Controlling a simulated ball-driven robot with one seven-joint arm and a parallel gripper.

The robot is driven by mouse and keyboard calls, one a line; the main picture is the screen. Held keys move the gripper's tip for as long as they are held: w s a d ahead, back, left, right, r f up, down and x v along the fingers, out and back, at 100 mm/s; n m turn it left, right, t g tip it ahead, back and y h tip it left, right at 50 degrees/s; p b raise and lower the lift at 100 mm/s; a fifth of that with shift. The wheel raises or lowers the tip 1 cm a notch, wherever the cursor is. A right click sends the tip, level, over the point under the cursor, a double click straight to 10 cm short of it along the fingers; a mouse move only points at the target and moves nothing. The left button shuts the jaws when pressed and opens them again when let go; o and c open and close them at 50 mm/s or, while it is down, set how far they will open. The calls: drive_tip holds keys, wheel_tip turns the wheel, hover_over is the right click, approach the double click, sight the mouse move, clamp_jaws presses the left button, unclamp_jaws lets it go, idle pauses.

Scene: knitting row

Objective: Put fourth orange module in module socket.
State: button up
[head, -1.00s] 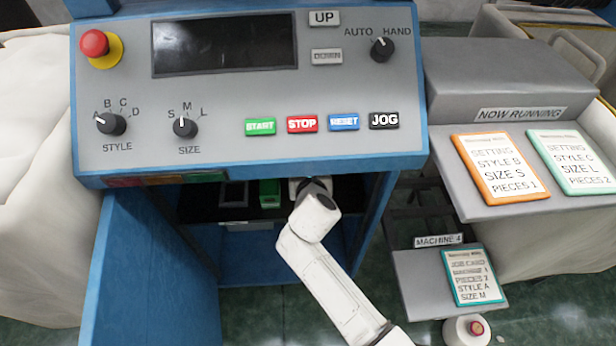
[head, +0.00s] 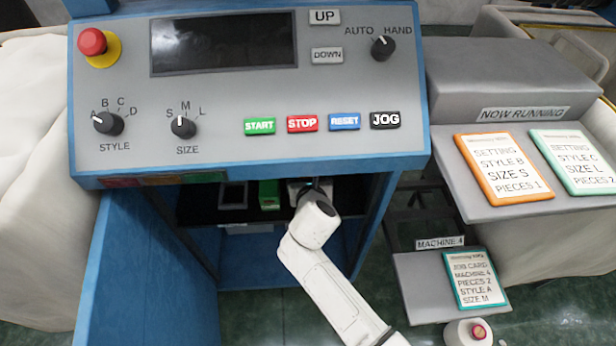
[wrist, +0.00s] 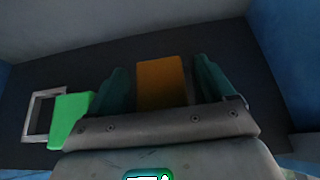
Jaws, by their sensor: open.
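The orange module (wrist: 161,82) stands between the two teal fingers of my gripper (wrist: 160,88) in the wrist view. The fingers are apart, with a dark gap on each side of the module. Its lower part is hidden by the gripper body. The green module (wrist: 71,118) is just left of the left finger. A pale square frame with a dark inside, looking like an empty module socket (wrist: 32,112), is left of the green module. In the head view the socket (head: 233,196) and green module (head: 269,194) show inside the blue cabinet; my wrist hides the orange module.
The cabinet's control panel (head: 230,140) overhangs the opening, and its blue door (head: 145,255) stands open at left. Blue side walls (wrist: 290,60) flank the dark shelf. A stand with cards (head: 500,168) is at right.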

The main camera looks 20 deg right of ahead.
drive_tip(key=p+v, duration=0.3)
drive_tip(key=v, duration=0.9)
drive_tip(key=s+d+f+m+g, duration=0.3)
drive_tip(key=s+d+m, duration=0.2)
drive_tip(key=s+m, duration=0.3)
drive_tip(key=s+d+f+m+g, duration=0.25)
drive_tip(key=s+d+m, duration=0.35)
drive_tip(key=m, duration=0.4)
drive_tip(key=s+m+g+y, duration=0.3)
drive_tip(key=s+m+g, duration=0.2)
drive_tip(key=s+m, duration=0.9)
drive_tip(key=shift+s+r+m+y, duration=0.2)
drive_tip(key=shift+s+m+y, duration=0.1)
drive_tip(key=shift+m, duration=0.2)
drive_tip(key=shift+w, duration=0.1)
